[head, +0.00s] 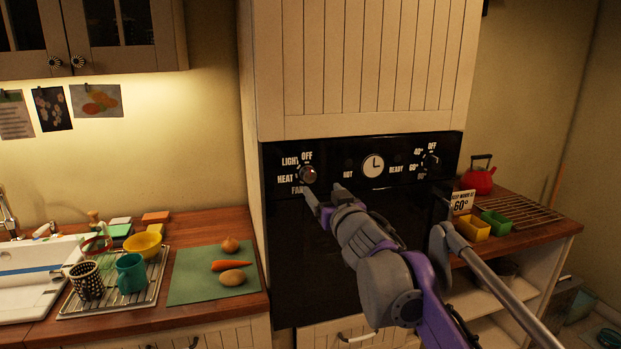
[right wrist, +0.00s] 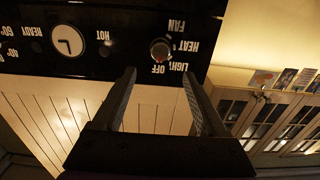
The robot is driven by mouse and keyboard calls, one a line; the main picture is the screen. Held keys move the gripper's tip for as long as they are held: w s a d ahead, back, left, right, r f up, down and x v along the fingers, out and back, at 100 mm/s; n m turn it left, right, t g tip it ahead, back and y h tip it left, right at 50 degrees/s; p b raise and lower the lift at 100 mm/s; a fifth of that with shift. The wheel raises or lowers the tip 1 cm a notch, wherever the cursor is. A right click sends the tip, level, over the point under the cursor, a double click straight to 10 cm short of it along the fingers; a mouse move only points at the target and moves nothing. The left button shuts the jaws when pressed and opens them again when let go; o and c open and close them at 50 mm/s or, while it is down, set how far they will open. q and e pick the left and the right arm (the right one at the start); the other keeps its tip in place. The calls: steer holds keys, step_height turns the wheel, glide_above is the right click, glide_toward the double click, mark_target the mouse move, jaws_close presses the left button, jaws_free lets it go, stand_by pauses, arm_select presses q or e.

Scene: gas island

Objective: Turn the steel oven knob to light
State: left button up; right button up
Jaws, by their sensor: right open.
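The steel oven knob (head: 308,174) is a small round knob at the left of the black oven panel, with OFF above it, LIGHT at upper left, HEAT at left and FAN below. I cannot tell which label it points at. My right gripper (head: 322,194) is open and empty, just below and right of the knob in the head view. In the right wrist view, where the labels appear upside down, the knob (right wrist: 160,48) lies beyond the gap between the two open fingers (right wrist: 159,76), apart from them. My left gripper is out of view.
A clock dial (head: 373,165) and a second knob (head: 431,160) share the panel. At left, a green mat (head: 190,288) holds vegetables beside a dish rack (head: 72,311). At right, a red kettle (head: 479,178) and yellow and green bins stand on a wooden counter (head: 562,228).

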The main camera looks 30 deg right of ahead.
mark_target(311, 176)
steer(key=p+x, duration=0.2)
steer(key=x, duration=0.8)
steer(key=shift+w, duration=0.25)
jaws_close()
